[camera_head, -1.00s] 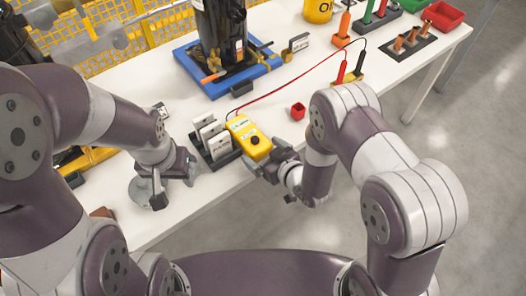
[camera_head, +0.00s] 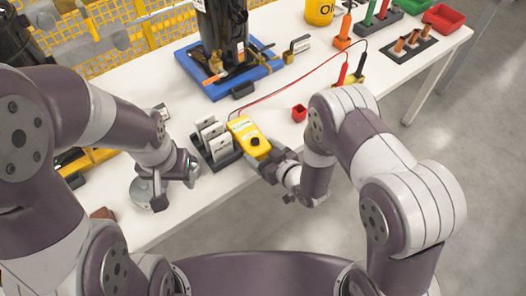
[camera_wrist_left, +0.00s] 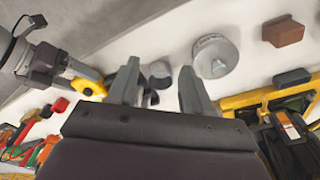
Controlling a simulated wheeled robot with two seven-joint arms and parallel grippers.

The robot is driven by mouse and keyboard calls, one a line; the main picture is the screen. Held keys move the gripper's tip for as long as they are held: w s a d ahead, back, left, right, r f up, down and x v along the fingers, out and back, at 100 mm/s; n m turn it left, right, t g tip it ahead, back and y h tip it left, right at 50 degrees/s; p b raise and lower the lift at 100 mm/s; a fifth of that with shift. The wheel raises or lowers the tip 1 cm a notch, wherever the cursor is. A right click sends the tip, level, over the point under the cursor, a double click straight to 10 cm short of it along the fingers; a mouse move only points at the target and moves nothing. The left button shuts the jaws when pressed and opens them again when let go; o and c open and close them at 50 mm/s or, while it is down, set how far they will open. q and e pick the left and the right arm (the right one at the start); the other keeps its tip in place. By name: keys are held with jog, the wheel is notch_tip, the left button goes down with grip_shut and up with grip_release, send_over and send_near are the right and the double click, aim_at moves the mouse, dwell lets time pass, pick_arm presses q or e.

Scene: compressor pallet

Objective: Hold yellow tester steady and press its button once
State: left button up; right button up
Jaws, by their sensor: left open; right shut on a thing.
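The yellow tester (camera_head: 248,134) lies near the table's front edge, with a dark round button (camera_head: 255,141) on its top face. My right gripper (camera_head: 268,161) is shut on the tester's near end; its fingers partly hide that end. The tester also shows in the left wrist view (camera_wrist_left: 88,89), beside my right gripper. My left gripper (camera_head: 176,181) is open and empty, to the left of the tester and apart from it. Its two spread fingers show in the left wrist view (camera_wrist_left: 160,88).
A dark rack with white cards (camera_head: 213,138) stands just left of the tester. A grey round disc (camera_wrist_left: 214,58) lies near my left gripper. A red lead runs to probes (camera_head: 343,72) behind. A small red box (camera_head: 299,113) stands to the right.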

dwell(0.4)
pick_arm(q)
grip_shut()
dwell(1.6)
